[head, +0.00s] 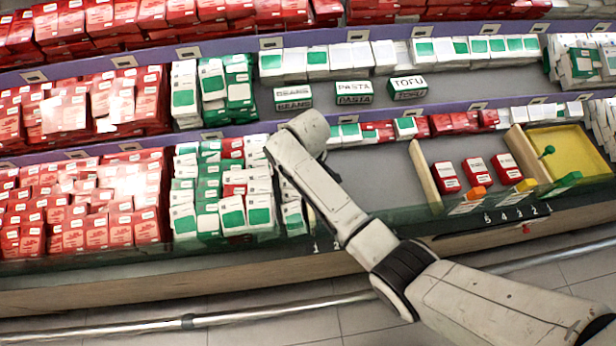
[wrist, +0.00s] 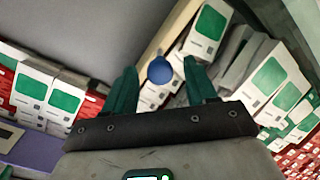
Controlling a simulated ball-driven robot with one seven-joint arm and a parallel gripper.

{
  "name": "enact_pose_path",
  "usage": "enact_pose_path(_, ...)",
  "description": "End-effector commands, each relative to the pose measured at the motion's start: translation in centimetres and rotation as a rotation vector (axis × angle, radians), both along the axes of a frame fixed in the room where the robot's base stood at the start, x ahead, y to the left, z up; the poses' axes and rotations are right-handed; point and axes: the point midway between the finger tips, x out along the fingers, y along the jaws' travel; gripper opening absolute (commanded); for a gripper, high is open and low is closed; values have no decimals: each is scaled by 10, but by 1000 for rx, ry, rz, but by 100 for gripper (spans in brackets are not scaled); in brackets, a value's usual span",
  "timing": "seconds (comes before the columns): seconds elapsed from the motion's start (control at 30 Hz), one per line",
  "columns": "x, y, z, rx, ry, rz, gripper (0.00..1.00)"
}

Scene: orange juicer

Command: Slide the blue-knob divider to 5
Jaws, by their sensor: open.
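In the wrist view my gripper (wrist: 160,68) is open, with a dark green finger on each side of the round blue knob (wrist: 159,70). I cannot tell whether either finger touches it. A tan wooden divider (wrist: 178,27) runs up beyond the knob, beside white-and-green boxes. In the head view my arm hides the gripper and the blue knob. Marks 1 and 2 (head: 325,247) show on the shelf's front edge left of my arm; any further marks there are hidden by it.
White-and-green boxes (head: 232,215) crowd the left. Bare grey shelf (head: 380,170) lies right of my arm, up to another tan divider (head: 424,172). Beyond are red boxes (head: 476,170), a green knob (head: 547,151) by a yellow bin floor (head: 570,145), and marks 5 to 1 (head: 516,214).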

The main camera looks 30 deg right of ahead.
Motion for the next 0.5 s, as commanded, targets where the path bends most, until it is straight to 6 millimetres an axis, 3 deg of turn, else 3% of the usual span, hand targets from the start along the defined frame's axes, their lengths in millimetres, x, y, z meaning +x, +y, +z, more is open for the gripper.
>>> enact_pose_path(0.1, 0, 0, 0, 0, 0, 0, 56)
enact_pose_path(0.5, 0, 0, 0, 0, 0, 0, 17)
